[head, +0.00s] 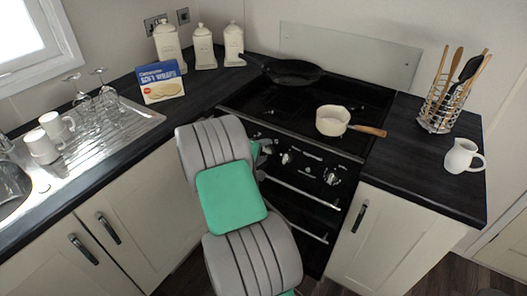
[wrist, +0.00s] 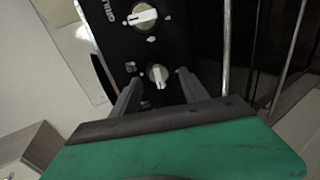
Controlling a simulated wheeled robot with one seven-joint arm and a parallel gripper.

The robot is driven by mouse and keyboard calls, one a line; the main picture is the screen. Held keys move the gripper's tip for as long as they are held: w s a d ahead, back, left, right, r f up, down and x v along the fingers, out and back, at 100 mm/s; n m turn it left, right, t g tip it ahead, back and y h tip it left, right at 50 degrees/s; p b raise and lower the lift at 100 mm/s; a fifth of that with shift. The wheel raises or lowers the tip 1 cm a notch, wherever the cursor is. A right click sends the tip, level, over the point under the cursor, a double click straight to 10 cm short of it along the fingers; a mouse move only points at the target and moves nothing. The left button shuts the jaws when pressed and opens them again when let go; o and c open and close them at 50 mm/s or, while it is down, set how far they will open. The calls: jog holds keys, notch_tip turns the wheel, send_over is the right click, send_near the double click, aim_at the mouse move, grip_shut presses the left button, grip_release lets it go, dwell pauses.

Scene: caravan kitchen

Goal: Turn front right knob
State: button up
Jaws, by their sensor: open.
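The black cooker front (head: 310,168) has a row of silver and white knobs. A knob (head: 287,158) shows right of my gripper (head: 263,148) in the head view, and another knob (head: 332,179) is farther right. In the wrist view, a pale knob (wrist: 158,74) lies between the two fingertips of my gripper (wrist: 158,82), which is open. I cannot tell whether the fingers touch it. A second knob (wrist: 143,16) sits above it, by sideways lettering. My arm hides part of the panel in the head view. I cannot tell which knob is the front right one.
A cream saucepan (head: 333,121) and a dark frying pan (head: 290,72) stand on the hob. Oven handle bars (head: 300,190) run below the knobs. Dark worktops (head: 400,170) flank the cooker, with a utensil holder (head: 440,110) and a white jug (head: 462,156) on the right.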

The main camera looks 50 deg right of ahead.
jog(key=v, duration=0.7)
jog(key=shift+a+r, duration=0.15)
jog(key=shift+a, duration=0.15)
